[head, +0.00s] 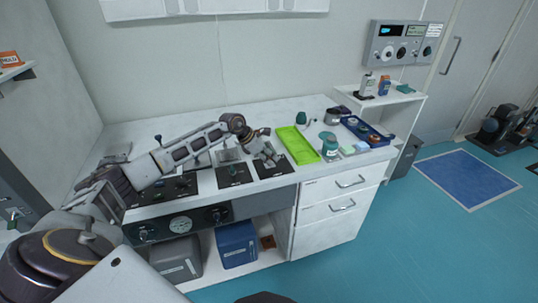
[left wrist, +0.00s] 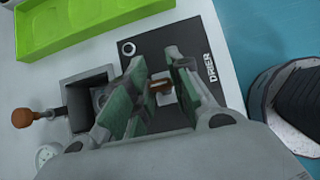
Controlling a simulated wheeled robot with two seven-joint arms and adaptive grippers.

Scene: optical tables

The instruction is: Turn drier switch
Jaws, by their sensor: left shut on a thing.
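The drier panel (left wrist: 208,45) is a black plate labelled DRIER, set on the white worktop. In the head view the drier panel (head: 283,171) is partly covered by my left gripper (head: 268,160). The drier switch (left wrist: 160,87) is a small brown lever on a pale square base. My left gripper (left wrist: 158,90) has its green-padded fingers on both sides of the switch and is shut on it. In the head view the switch is hidden by the gripper. My right gripper is in neither view.
A bright green tray (head: 297,130) lies just right of the panel. Another black panel (head: 233,180) is left of the gripper. A grey square fixture (left wrist: 88,83) is close beside the fingers.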

